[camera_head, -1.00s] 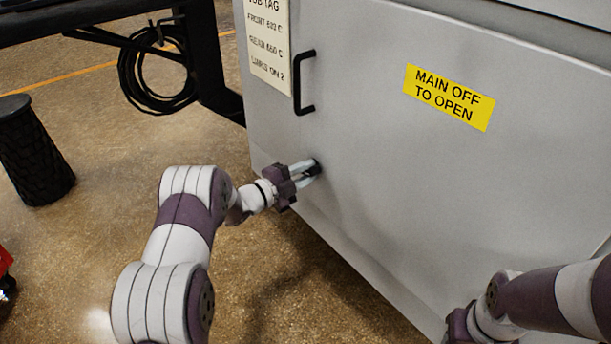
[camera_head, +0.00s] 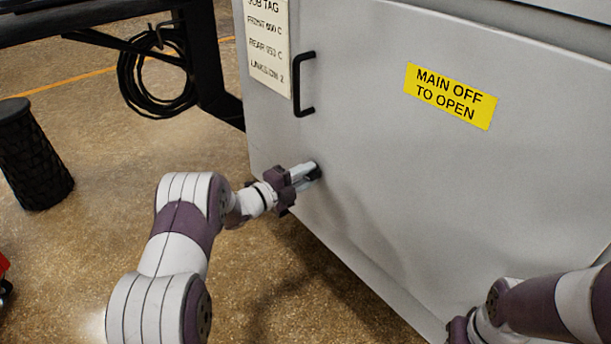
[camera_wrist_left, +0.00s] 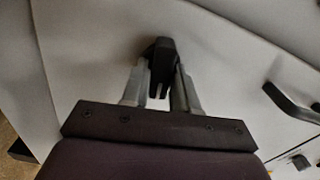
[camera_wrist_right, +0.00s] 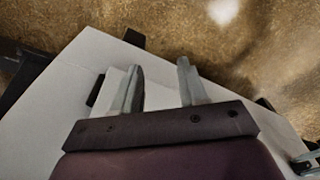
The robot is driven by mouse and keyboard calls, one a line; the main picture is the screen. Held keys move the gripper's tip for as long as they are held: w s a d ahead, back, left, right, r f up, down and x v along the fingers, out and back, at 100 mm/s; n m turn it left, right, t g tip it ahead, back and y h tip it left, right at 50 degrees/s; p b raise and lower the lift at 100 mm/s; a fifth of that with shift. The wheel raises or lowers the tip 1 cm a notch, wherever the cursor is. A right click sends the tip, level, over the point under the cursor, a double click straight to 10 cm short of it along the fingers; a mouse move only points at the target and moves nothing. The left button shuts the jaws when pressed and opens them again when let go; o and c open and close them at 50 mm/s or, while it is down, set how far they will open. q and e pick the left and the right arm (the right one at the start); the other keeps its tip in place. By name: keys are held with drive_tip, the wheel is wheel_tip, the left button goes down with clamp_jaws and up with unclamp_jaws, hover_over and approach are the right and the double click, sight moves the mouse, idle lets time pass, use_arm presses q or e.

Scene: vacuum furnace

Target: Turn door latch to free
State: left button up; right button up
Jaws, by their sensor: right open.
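The door latch is a small black piece low on the left side of the grey furnace door (camera_head: 400,190). In the left wrist view the black latch (camera_wrist_left: 161,58) sits between the two grey fingertips, which touch it on both sides. My left gripper (camera_head: 309,173) reaches it from the left in the head view and is shut on it; the fingers hide most of the latch there. My right gripper (camera_wrist_right: 157,75) is open and empty in the right wrist view. In the head view its arm is at the lower right, its fingertips out of frame.
A black door handle (camera_head: 305,84) stands out above the latch, beside a white job tag (camera_head: 268,48). A yellow label (camera_head: 450,96) reads "MAIN OFF TO OPEN". A dark bin (camera_head: 33,160) and a coiled black cable (camera_head: 155,75) are at the left; floor between is clear.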

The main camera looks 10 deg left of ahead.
use_arm(q)
drive_tip(key=shift+o, duration=1)
drive_tip(key=p+v, duration=0.4)
drive_tip(key=v, duration=0.8)
drive_tip(key=shift+s+a, duration=0.25)
